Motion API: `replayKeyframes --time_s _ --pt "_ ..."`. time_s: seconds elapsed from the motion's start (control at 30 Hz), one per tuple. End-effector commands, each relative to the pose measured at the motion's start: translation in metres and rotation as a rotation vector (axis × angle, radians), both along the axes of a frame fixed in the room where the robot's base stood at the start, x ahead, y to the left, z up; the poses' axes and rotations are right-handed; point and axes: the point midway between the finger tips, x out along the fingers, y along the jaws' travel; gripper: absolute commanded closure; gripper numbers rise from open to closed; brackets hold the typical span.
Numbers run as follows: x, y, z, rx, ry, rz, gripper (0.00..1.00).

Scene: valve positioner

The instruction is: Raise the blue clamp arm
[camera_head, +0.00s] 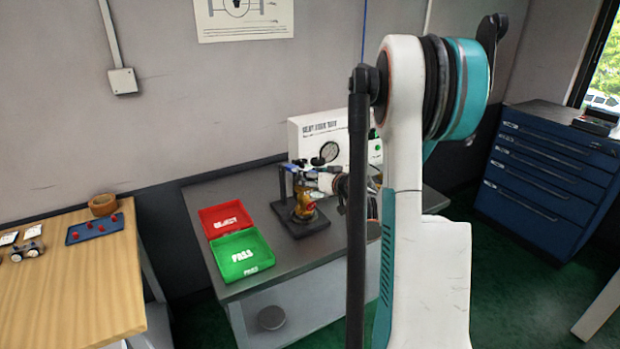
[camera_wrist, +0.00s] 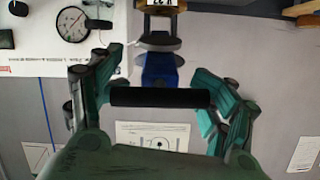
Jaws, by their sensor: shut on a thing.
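The blue clamp arm (camera_wrist: 158,72) shows at the top middle of the wrist view, below round metal parts. A black bar handle (camera_wrist: 160,98) crosses its end. My gripper (camera_wrist: 160,96) has its green-and-dark fingers at both ends of this bar and is shut on it. In the head view, the clamp stand with a brass-coloured valve body (camera_head: 304,203) sits on a black base plate (camera_head: 300,227) on the grey bench. My gripper reaches it from the right there; the small clamp parts are partly hidden and hard to make out.
A white test box with a gauge (camera_head: 307,130) stands behind the clamp. A red REJECT tray (camera_head: 222,207) and a green PASS tray (camera_head: 268,262) lie left of it on the bench (camera_head: 296,262). A wooden table (camera_head: 75,285) is at the left, a blue drawer cabinet (camera_head: 545,175) at the right.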

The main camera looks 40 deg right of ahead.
Motion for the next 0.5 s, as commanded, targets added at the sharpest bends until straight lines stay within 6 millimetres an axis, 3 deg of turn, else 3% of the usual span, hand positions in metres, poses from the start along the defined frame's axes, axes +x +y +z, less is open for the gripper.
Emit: replayKeyframes --time_s 0.03,0.5 --pt "0.003 -0.002 0.017 0.005 0.034 0.004 0.73" --pt "0.044 -0.014 0.083 0.097 0.411 0.005 0.73"
